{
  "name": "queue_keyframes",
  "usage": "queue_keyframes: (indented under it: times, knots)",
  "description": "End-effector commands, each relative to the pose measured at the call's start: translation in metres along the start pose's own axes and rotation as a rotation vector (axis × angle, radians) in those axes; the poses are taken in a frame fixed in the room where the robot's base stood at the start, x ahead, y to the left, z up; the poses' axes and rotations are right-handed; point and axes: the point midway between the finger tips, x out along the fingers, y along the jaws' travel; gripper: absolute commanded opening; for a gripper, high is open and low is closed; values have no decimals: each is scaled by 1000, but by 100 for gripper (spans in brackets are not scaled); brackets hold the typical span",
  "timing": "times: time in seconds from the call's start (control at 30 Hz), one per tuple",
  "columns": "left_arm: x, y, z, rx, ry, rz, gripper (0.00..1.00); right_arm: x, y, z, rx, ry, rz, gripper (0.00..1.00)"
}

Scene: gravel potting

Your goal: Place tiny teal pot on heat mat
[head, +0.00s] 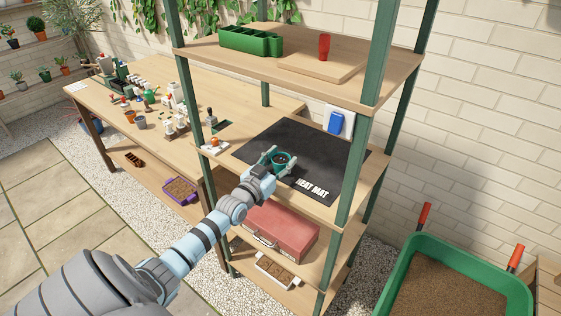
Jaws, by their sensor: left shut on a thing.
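The tiny teal pot (281,165) is in the fingers of my left gripper (277,161), at the middle of the head view. The pot looks upright and has dark contents. The black heat mat (322,147) lies on the middle shelf of the green-posted rack, with its white lettering at the near right. The pot shows over the mat's near part. I cannot tell whether its base touches the mat. My left gripper is shut on the pot. My right gripper is not in view.
A rack post (351,160) stands at the mat's right. The upper shelf (300,67) hangs above it, holding a green planter (250,41) and a red item (324,46). A red toolbox (281,232) sits below.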

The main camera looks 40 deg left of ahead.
Motion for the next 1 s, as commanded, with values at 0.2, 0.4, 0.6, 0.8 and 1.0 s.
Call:
queue_keyframes:
  times: [0.2, 0.4, 0.6, 0.8, 1.0]
  knots:
    - [0, 0, 0, -1, 0, 0, 66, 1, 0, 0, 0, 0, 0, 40]
    - [0, 0, 0, 0, 1, 0, 66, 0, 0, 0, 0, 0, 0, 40]
    - [-12, 0, -7, -1, -3, 0, 66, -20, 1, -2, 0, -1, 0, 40]
    - [-61, 0, -11, -1, -4, 2, 66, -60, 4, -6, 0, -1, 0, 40]
    - [-108, 0, -6, 1, -2, 2, 66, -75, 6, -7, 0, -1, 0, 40]
